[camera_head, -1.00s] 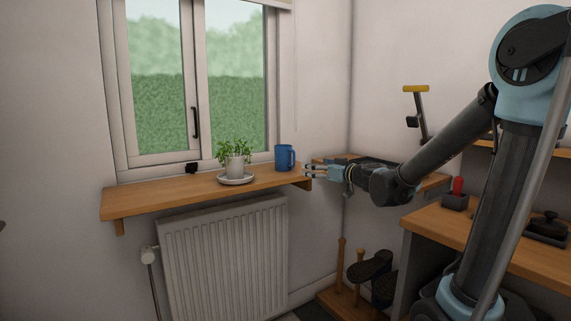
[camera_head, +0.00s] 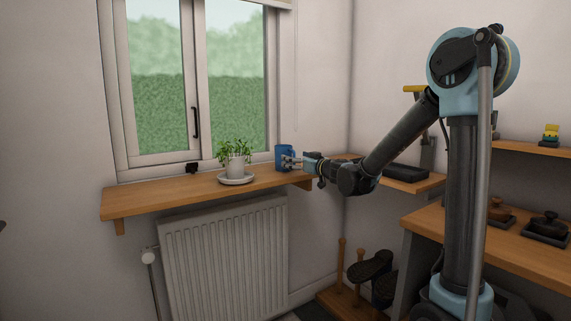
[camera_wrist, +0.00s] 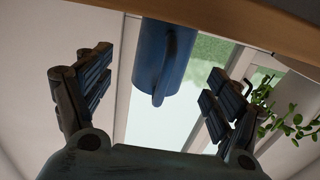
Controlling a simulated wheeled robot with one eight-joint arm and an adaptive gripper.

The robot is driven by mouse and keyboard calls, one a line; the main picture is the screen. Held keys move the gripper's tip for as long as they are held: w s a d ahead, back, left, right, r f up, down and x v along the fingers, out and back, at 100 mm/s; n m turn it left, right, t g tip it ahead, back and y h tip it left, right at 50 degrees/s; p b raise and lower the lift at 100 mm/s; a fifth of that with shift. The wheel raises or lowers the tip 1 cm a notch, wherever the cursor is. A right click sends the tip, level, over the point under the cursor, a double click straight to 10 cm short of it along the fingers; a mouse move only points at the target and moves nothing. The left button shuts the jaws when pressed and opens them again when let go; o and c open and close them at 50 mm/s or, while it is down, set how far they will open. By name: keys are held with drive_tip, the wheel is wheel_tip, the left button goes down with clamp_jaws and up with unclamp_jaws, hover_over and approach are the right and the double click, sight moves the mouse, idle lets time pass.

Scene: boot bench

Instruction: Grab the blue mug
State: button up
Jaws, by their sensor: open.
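The blue mug (camera_head: 282,155) stands upright at the right end of the wooden window shelf. My gripper (camera_head: 287,161) is at the mug's right side in the head view, its fingers overlapping the mug's lower part. In the wrist view the mug (camera_wrist: 160,60) shows between the two spread fingers of my gripper (camera_wrist: 157,92), with its handle facing the camera. The fingers are open, with a visible gap on both sides of the mug. The head view does not show clearly whether a finger touches the mug.
A potted plant (camera_head: 236,165) on a white saucer stands left of the mug on the window shelf (camera_head: 150,200). A small black object (camera_head: 192,168) lies near the window. A radiator (camera_head: 225,245) is below the shelf. A side shelf with a dark tray (camera_head: 405,172) is at right.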

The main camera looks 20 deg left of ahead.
drive_tip(key=shift+x, duration=3.6)
drive_tip(key=shift+s+r, duration=0.1)
drive_tip(key=c, duration=1.4)
drive_tip(key=shift+r, duration=0.15)
